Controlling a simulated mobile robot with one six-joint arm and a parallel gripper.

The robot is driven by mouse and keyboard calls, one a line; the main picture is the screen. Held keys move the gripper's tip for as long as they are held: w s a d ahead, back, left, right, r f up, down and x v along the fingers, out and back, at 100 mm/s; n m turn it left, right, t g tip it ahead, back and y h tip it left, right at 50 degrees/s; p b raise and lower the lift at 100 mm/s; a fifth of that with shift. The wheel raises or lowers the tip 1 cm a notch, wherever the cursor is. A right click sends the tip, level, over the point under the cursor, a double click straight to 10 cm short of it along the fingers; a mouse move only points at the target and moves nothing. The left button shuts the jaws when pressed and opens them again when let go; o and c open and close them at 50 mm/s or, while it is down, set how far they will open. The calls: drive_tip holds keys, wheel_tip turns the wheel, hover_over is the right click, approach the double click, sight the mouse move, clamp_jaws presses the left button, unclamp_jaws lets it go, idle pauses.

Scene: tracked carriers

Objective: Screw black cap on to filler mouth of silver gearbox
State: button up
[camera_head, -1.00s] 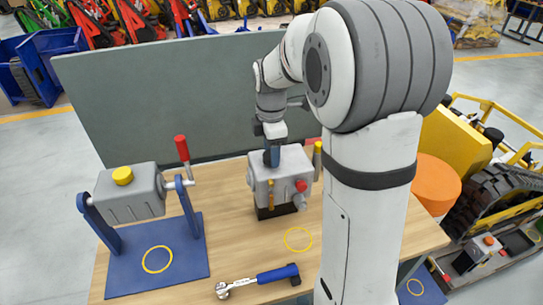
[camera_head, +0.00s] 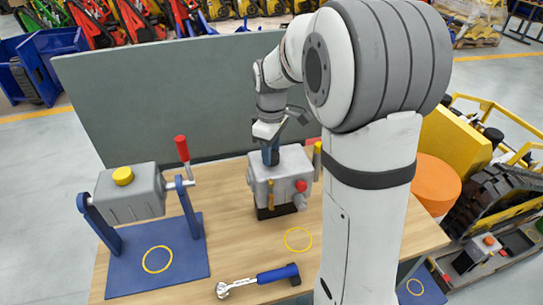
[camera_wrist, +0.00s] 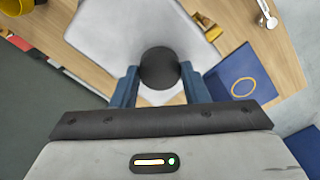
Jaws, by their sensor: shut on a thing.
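The silver gearbox (camera_head: 285,180) stands upright on the wooden table on a dark base, with a red knob on its front. My gripper (camera_head: 270,158) points down at the top of this gearbox. In the wrist view, my gripper (camera_wrist: 158,82) has its blue fingers shut on the round black cap (camera_wrist: 159,66), one finger on each side. The cap is over the top face of the silver gearbox (camera_wrist: 130,35). The filler mouth is hidden beneath the cap and fingers. I cannot tell how far the cap is seated on it.
A grey gearbox (camera_head: 130,195) with a yellow cap hangs in a blue stand (camera_head: 190,265) at the left. A blue-handled wrench (camera_head: 277,275) lies at the table's front. A grey panel (camera_head: 170,105) stands behind. The wood around the yellow ring (camera_head: 298,239) is clear.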

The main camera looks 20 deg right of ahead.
drive_tip(key=shift+m, duration=0.9)
drive_tip(key=m, duration=0.9)
drive_tip(key=shift+m, duration=0.4)
drive_tip(key=m, duration=0.4)
drive_tip(key=shift+m, duration=0.4)
drive_tip(key=m, duration=0.4)
drive_tip(key=shift+m, duration=0.4)
